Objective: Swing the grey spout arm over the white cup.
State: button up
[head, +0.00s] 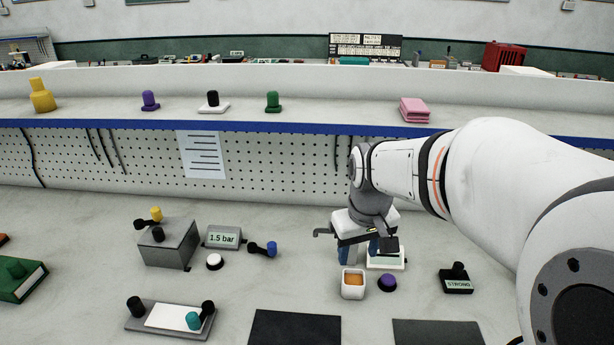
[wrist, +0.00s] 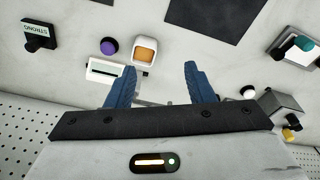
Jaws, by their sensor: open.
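The white cup (head: 353,293), squarish with an orange inside, stands on the bench just in front of my gripper. In the wrist view the cup (wrist: 141,63) is beyond the gap between the fingers. A thin grey bar, which looks like the spout arm (head: 322,232), sticks out left of my gripper with a bent end; its other end is hidden behind the gripper. In the wrist view a grey piece of the spout arm (wrist: 155,103) crosses low between the fingers. My gripper (head: 362,256) has blue fingers, apart and pointing down; nothing is visibly clamped.
A white block (head: 399,264) stands beside the right finger. A purple knob (head: 387,282) and a STRONG block (head: 457,283) are to the right. Dark mats (head: 295,328) lie in front.

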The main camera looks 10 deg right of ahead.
jog(key=w+f+n+p, duration=0.1)
jog(key=w+p, duration=0.1)
jog(key=w, duration=0.5)
jog(key=w+f+n+g+p, duration=0.1)
jog(key=w+n+p, duration=0.1)
jog(key=w, duration=0.6)
jog(key=w+f+n+p, duration=0.1)
jog(key=w+p, duration=0.2)
jog(key=w, duration=0.4)
jog(key=shift+w+f+n+g, duration=0.2)
jog(key=shift+w+n+g, duration=0.1)
jog(key=shift+g, duration=0.1)
jog(key=shift+w+f, duration=0.2)
jog(key=shift+f, duration=0.4)
notch_tip(320, 180, down, 7)
jog(key=shift+p, duration=1)
jog(key=shift+c, duration=0.2)
grip_shut()
jog(key=shift+a, duration=0.15)
